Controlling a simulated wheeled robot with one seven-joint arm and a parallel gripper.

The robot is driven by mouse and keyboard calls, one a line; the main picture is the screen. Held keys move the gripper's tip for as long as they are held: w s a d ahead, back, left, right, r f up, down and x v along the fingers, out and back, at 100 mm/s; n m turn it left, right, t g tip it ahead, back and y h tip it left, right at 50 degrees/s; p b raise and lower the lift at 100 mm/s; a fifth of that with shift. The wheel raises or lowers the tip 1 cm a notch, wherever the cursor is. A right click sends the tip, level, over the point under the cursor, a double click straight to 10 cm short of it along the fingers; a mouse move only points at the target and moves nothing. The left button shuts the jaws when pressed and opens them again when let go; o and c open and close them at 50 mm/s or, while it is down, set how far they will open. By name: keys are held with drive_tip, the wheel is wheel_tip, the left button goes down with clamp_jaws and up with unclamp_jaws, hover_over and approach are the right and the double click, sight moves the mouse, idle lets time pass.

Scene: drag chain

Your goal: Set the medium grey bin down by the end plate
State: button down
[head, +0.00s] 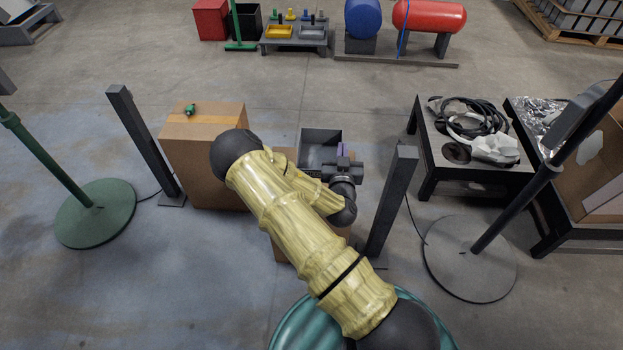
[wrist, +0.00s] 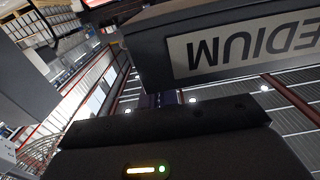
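The medium grey bin (head: 318,146) is an open grey box in the middle of the head view, just behind my gripper (head: 341,160). In the wrist view its dark wall (wrist: 153,62) carries a pale label reading MEDIUM upside down. My gripper body fills the bottom of the wrist view, and a short dark finger part (wrist: 165,99) meets the bin's rim. My gripper looks shut on that rim; the fingertips are hidden. I cannot tell whether the bin's underside touches the cardboard below it. I cannot pick out the end plate.
A cardboard box (head: 205,160) with a small green object (head: 190,109) on top stands left. Another cardboard box (head: 283,248) is partly behind my arm. Dark posts (head: 145,145) and (head: 390,205) flank them. A black table (head: 432,165) with cables stands right.

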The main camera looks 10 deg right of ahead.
drive_tip(key=shift+r, duration=0.1)
drive_tip(key=shift+f+b, duration=0.8)
drive_tip(key=shift+f, duration=2.35)
drive_tip(key=shift+f, duration=0.1)
drive_tip(key=shift+f+b, duration=0.55)
drive_tip(key=shift+f, duration=1.2)
drive_tip(key=shift+f, duration=0.15)
drive_tip(key=c, duration=1.7)
unclamp_jaws()
